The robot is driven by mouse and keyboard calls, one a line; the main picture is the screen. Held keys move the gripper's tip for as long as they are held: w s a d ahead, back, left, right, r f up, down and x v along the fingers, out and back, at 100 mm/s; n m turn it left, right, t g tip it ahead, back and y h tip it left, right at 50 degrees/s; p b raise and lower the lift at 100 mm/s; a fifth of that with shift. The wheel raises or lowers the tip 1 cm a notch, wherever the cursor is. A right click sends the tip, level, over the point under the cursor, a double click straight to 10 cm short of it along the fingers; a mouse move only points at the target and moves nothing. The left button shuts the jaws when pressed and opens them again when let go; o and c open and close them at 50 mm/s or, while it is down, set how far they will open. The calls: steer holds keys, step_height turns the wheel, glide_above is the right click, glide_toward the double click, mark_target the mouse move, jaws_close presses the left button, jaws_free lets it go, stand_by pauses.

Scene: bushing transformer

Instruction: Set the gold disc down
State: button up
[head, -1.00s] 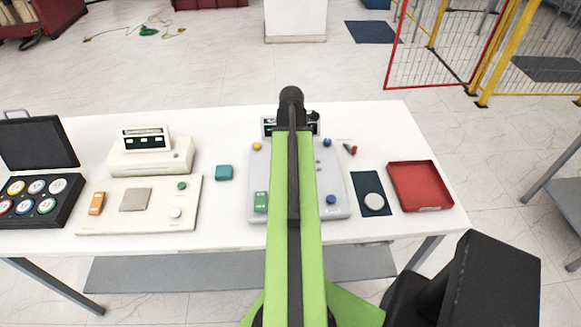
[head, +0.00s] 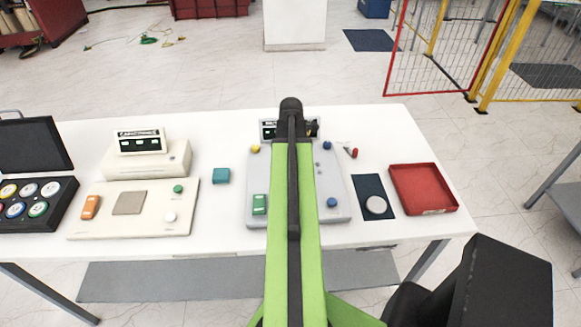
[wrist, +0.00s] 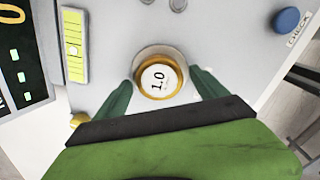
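The gold disc (wrist: 159,78), with a white face marked "1.0", shows in the wrist view. It lies flat on a pale round pan (wrist: 146,52) on the grey device (wrist: 112,42). My gripper (wrist: 160,80) has its two green fingers on either side of the disc. Narrow gaps show between fingers and disc, so the gripper looks open. In the head view the disc and my gripper are hidden behind my green arm; the grey device (head: 258,180) shows on both sides of it.
Left on the table are an open black case (head: 62,213) of coloured discs, a beige device (head: 150,225) and a teal block (head: 221,176). Right are a dark mat (head: 368,188) with a pale round piece (head: 376,205) and a red tray (head: 398,206).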

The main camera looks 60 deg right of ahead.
step_height(320, 180, up, 12)
steer(key=p, duration=1.2)
steer(key=shift+r, duration=0.2)
steer(key=w+a+m, duration=0.5)
steer(key=w+a, duration=1.2)
steer(key=a, duration=0.4)
steer(key=w+a+m, duration=0.2)
steer(key=a+m, duration=0.1)
steer(key=a, duration=1.1)
steer(key=w+a+m, duration=0.2)
steer(key=a+m, duration=0.2)
steer(key=a, duration=1.1)
steer(key=shift+w+m, duration=0.3)
